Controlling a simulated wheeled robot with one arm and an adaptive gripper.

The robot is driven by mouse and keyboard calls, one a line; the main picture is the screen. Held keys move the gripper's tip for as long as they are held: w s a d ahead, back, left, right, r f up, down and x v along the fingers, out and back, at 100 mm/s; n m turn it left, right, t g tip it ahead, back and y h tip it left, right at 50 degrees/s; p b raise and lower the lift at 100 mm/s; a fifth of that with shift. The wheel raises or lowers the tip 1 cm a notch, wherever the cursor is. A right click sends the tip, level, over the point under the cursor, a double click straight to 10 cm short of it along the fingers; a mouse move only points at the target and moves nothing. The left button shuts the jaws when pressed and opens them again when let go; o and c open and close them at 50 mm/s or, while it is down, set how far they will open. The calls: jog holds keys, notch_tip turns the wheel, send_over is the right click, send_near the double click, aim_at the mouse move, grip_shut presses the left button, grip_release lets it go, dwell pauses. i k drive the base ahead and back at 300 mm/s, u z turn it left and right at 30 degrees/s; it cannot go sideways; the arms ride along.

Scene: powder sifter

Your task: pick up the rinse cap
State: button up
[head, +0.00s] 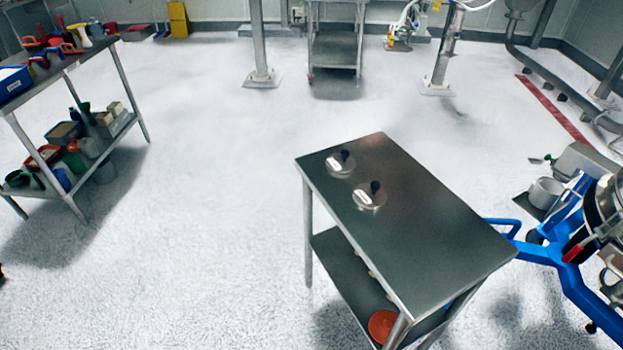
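Two round, shiny metal caps with black knobs lie on the top of a steel table right of centre in the head view. The farther cap (340,164) is near the table's far left corner. The nearer cap (369,196) is just right of it and closer to me. They look alike, and I cannot tell which is the rinse cap. The steel table (430,225) has an otherwise bare top. My gripper is not in view.
An orange-red round item (382,326) sits on the table's lower shelf. A blue-framed machine (575,290) stands close on the right. A cluttered shelf table (75,165) is at left. Steel posts (262,50) stand at the back. The white floor at left and centre is clear.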

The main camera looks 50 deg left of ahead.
aim_at(341, 162)
jog(key=u, duration=1.75)
